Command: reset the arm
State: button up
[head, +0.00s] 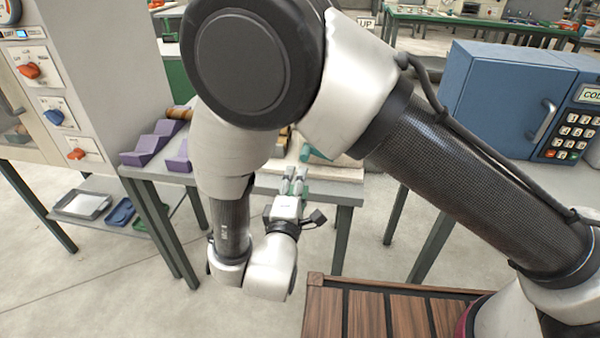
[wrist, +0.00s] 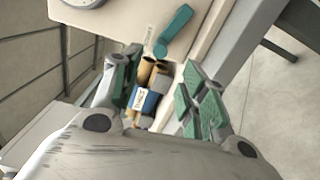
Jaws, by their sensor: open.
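My arm fills the middle and right of the head view. It bends down so that my gripper (head: 294,178) hangs at the front edge of a grey table (head: 343,201). In the wrist view my gripper (wrist: 158,92) is open, its green-padded fingers wide apart. Nothing is held between them. Beyond the fingers, a tray area holds orange-brown rolls (wrist: 147,70) and a blue block with a white label (wrist: 147,102). My arm hides much of the table in the head view.
Purple stepped blocks (head: 153,143) sit on the table's left part. A cabinet with knobs (head: 60,100) stands at the left, a blue safe with a keypad (head: 505,95) at the right. A slatted wooden surface (head: 345,312) is at the bottom. Open floor lies at lower left.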

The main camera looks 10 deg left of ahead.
jog(key=s+a+f+m+g+y, duration=0.2)
jog(key=s+a+f+g, duration=0.1)
jog(key=f+g, duration=0.3)
jog(key=s+a+f+m+g+y, duration=0.25)
jog(key=s+f+g, duration=0.2)
jog(key=f, duration=0.35)
jog(key=d+r+m+g+h, duration=0.3)
jog(key=d+r+m+g, duration=0.5)
jog(key=d+r, duration=1.65)
jog(key=s+d+r+m+t, duration=0.1)
jog(key=d+r, duration=0.3)
jog(key=d, duration=0.4)
jog(key=s+d+r+m+t, duration=0.2)
jog(key=d+r+m, duration=0.1)
jog(key=d, duration=0.6)
jog(key=s+d+r+m+t, duration=0.1)
jog(key=d+r+m+t, duration=0.1)
jog(key=d+r, duration=0.4)
jog(key=d+h, duration=0.1)
jog(key=d, duration=0.2)
jog(key=shift+s, duration=0.4)
